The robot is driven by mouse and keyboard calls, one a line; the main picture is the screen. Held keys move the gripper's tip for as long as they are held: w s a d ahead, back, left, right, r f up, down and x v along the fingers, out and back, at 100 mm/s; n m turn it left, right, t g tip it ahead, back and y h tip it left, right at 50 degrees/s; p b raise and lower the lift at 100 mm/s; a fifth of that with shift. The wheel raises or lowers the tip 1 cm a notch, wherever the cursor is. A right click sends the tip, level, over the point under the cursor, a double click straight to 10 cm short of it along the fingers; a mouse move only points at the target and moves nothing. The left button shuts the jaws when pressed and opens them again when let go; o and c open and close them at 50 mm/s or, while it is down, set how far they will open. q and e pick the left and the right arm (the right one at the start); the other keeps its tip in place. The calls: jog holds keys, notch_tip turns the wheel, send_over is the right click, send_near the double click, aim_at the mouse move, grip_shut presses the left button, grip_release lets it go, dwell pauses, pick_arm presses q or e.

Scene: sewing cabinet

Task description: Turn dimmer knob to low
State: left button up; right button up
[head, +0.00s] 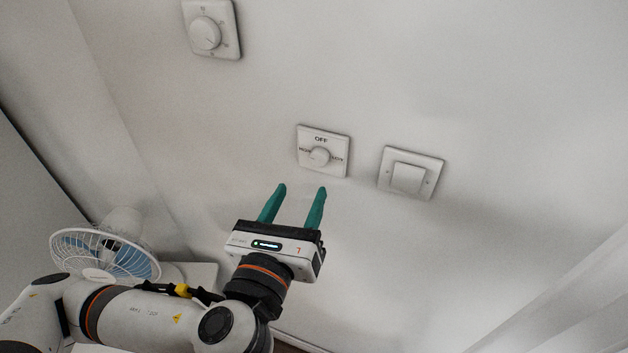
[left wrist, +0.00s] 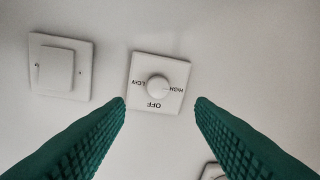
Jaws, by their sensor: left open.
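The dimmer knob (head: 320,157) is a round white knob on a square white wall plate (head: 338,141) with OFF at the top, HIGH at the left and LOW at the right. In the left wrist view the knob (left wrist: 158,88) appears upside down, centred ahead between the fingers. Its pointer line seems to face HIGH there. My left gripper (head: 297,190) is open, with green fingers pointing up toward the plate from just below it. The fingers look apart from the knob and hold nothing. My right gripper is not in view.
A white rocker switch (head: 408,178) is on the wall right of the dimmer. Another round dial (head: 205,34) is higher up at the left. A white and blue fan (head: 105,255) stands at the lower left.

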aim_at(318, 161)
pick_arm(q)
jog(key=b+x, duration=0.3)
jog(key=x, duration=0.4)
jog(key=shift+w+d+b, duration=0.1)
jog(key=shift+d+b, duration=0.05)
jog(key=shift+b, duration=0.2)
jog(key=c, duration=1)
